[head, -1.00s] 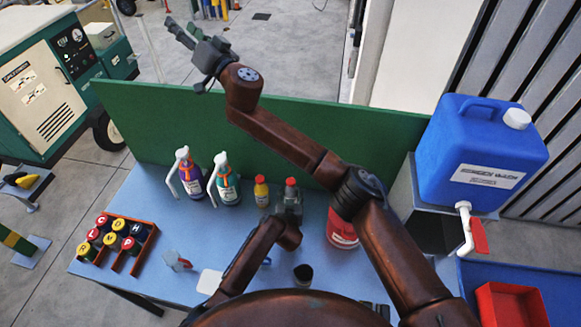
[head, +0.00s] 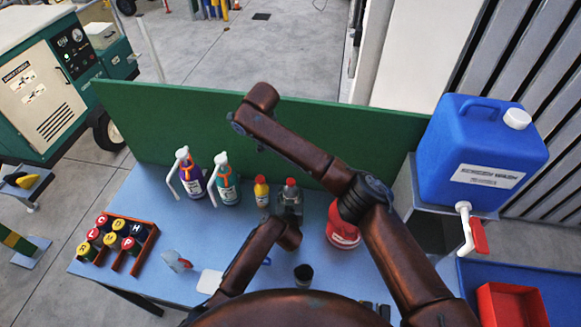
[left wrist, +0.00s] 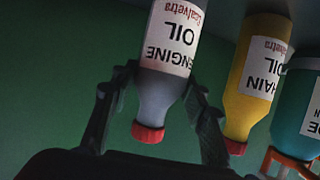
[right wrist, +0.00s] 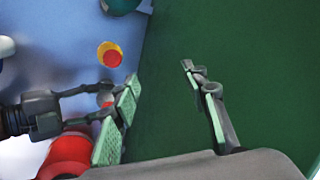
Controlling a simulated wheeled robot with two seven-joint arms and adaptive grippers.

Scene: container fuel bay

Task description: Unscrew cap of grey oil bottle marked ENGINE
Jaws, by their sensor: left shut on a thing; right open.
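The grey oil bottle marked ENGINE stands on the blue table in the head view (head: 291,197) with its red cap (head: 290,182) on top. In the left wrist view it appears upside down (left wrist: 163,95), its red cap (left wrist: 148,133) at the lower end. My left gripper (left wrist: 158,82) is shut on the bottle's body, a finger on each side. My right gripper (right wrist: 162,105) is open and empty; its near finger partly hides the grey bottle in the right wrist view. In the head view, my right gripper is hidden or too unclear to tell.
A yellow chain oil bottle (head: 261,192) with a red cap stands close left of the grey one. Two spray bottles (head: 226,184) stand farther left. A red container (head: 342,232) is at right. A green panel (head: 190,125) closes the table's back.

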